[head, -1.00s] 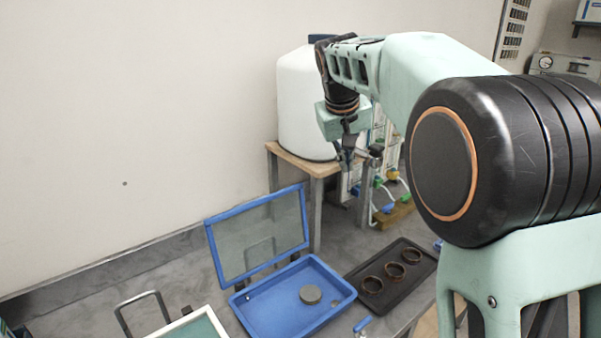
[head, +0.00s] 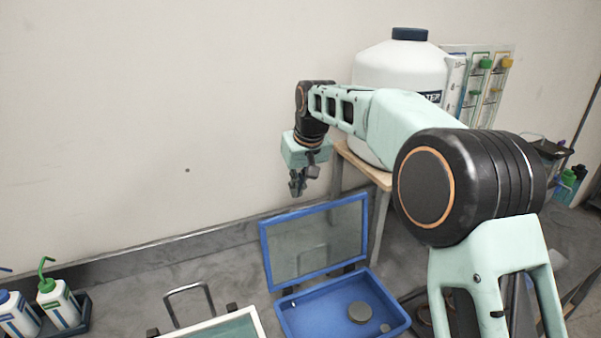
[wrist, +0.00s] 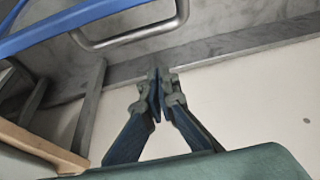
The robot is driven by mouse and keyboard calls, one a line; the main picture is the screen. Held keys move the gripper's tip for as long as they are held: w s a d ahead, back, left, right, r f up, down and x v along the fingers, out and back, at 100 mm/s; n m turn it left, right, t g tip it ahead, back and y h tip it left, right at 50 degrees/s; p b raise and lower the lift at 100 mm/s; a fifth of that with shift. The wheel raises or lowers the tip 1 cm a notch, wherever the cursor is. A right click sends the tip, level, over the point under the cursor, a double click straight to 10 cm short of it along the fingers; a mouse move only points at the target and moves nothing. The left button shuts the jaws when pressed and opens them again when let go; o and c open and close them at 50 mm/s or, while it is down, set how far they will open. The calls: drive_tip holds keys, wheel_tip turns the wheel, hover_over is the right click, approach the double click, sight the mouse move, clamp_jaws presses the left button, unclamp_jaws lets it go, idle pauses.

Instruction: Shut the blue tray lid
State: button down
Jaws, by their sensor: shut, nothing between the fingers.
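The blue tray (head: 318,313) sits low in the middle of the head view, with a round grey disc (head: 360,312) and a smaller grey piece (head: 385,328) inside. Its lid (head: 316,238), a blue frame around a clear pane, stands open, tilted up at the tray's back edge. My gripper (head: 298,190) is shut and empty, above and a little behind the lid's top edge. In the wrist view my gripper (wrist: 162,80) shows shut fingers against the wall. The lid's blue edge (wrist: 70,24) crosses that view's top left corner.
A wooden stand (head: 368,168) with a large white water container (head: 400,75) is right of my gripper. A second, white-framed tray (head: 235,325) with a metal handle (head: 190,290) lies left of the blue tray. Bottles (head: 60,303) stand at the far left. The wall is close behind.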

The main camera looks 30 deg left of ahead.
drive_tip(key=shift+s+d, duration=1.25)
drive_tip(key=shift+d, duration=0.3)
drive_tip(key=shift+s+d+f+b, duration=0.1)
drive_tip(key=shift+f+b, duration=0.05)
drive_tip(key=shift+b, duration=0.3)
